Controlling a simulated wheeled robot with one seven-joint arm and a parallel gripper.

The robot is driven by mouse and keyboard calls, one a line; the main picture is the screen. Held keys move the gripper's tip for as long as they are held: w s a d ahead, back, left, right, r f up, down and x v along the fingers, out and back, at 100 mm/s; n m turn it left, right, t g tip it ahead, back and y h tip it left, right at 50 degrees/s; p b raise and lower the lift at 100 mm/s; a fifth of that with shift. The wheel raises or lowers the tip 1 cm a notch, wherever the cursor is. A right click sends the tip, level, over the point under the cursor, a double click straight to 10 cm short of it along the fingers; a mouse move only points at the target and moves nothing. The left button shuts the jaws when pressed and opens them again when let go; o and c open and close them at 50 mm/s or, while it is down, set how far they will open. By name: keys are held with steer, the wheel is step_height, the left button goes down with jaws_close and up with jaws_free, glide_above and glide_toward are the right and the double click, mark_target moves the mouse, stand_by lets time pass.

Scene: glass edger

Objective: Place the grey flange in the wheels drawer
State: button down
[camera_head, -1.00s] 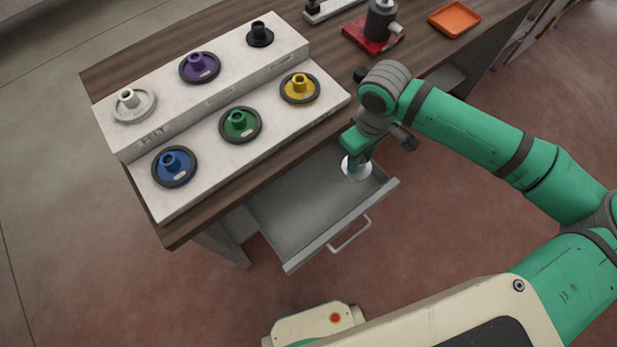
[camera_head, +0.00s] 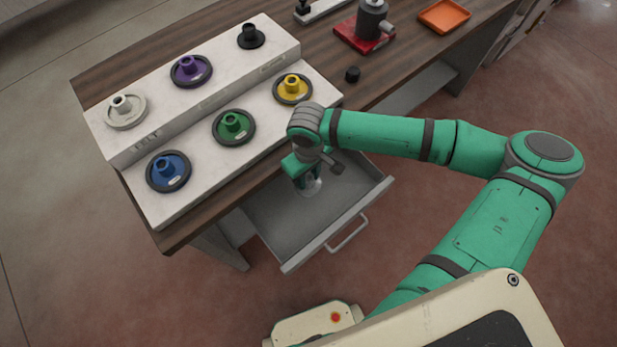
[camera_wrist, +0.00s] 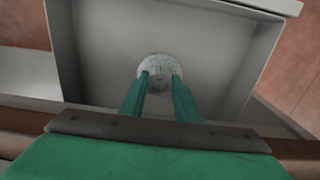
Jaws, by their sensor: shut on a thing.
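The grey flange (camera_wrist: 158,67) is a pale round disc between my two green fingers in the wrist view. My gripper (camera_wrist: 159,80) is shut on it. In the head view, my gripper (camera_head: 309,181) is over the open drawer (camera_head: 291,229), with a pale edge of the flange (camera_head: 314,187) showing beneath the fingers. The drawer is grey, pulled out from under the bench, and its bare floor shows in the head view. I cannot tell whether the flange touches the drawer floor.
A stepped white rack (camera_head: 215,117) on the wooden bench (camera_head: 172,232) holds several coloured wheels. A small black knob (camera_head: 352,74), a red-based device (camera_head: 366,38) and an orange tray (camera_head: 444,15) stand further right. The drawer's front handle (camera_head: 348,235) sticks out over open floor.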

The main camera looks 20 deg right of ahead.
steer(key=shift+f, duration=0.75)
steer(key=shift+f, duration=0.35)
steer(key=shift+s+f, duration=0.15)
steer(key=shift+f, duration=0.2)
steer(key=c, duration=1.4)
jaws_free()
steer(key=shift+o, duration=0.2)
step_height(320, 180, up, 13)
steer(key=shift+r, duration=0.2)
